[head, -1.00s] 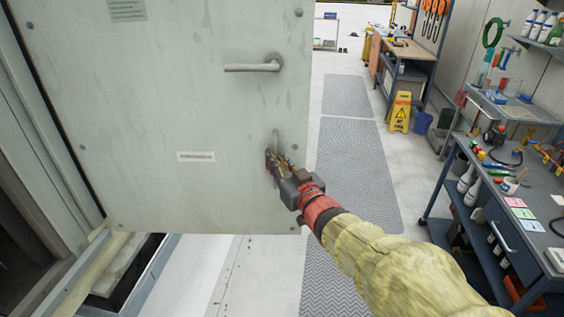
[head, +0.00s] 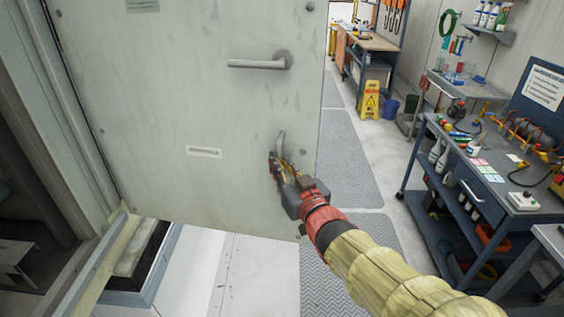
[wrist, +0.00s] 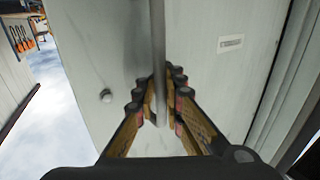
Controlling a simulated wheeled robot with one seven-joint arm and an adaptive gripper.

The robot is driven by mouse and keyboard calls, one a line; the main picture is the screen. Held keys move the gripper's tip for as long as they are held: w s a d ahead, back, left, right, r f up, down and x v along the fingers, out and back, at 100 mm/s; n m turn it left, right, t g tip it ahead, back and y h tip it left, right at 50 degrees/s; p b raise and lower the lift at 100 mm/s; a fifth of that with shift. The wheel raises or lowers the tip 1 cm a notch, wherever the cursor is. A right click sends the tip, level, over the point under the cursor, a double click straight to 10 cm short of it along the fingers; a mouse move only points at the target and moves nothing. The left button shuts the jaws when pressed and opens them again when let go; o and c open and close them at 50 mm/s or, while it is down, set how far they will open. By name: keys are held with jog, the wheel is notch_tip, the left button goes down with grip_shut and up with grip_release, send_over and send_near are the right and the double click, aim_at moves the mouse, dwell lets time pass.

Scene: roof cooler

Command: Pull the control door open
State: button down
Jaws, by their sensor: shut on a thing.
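The control door (head: 165,105) is a pale grey-green panel with a small label and a horizontal lever handle (head: 262,62) in its upper part. It stands swung out from its frame at the left, with a dark opening behind. A thin vertical pull handle (head: 281,140) sits low near its free edge. My gripper (head: 283,168) is shut on this pull handle. In the wrist view the pull handle (wrist: 159,50) runs between the two fingers of my gripper (wrist: 158,105). The fingers partly hide the pull handle's lower end.
A blue tool cart (head: 480,195) with bottles and tools stands at the right. A yellow caution sign (head: 368,101) and a workbench (head: 372,42) stand farther back. A grey floor mat (head: 345,160) runs behind the door's free edge, with clear floor around it.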

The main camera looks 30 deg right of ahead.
jog(key=shift+s, duration=0.15)
jog(key=c, duration=2)
grip_release()
jog(key=shift+s, duration=0.15)
jog(key=s, duration=0.7)
jog(key=s+a, duration=0.1)
jog(key=s, duration=0.3)
jog(key=shift+s+a, duration=0.1)
jog(key=shift+s, duration=0.25)
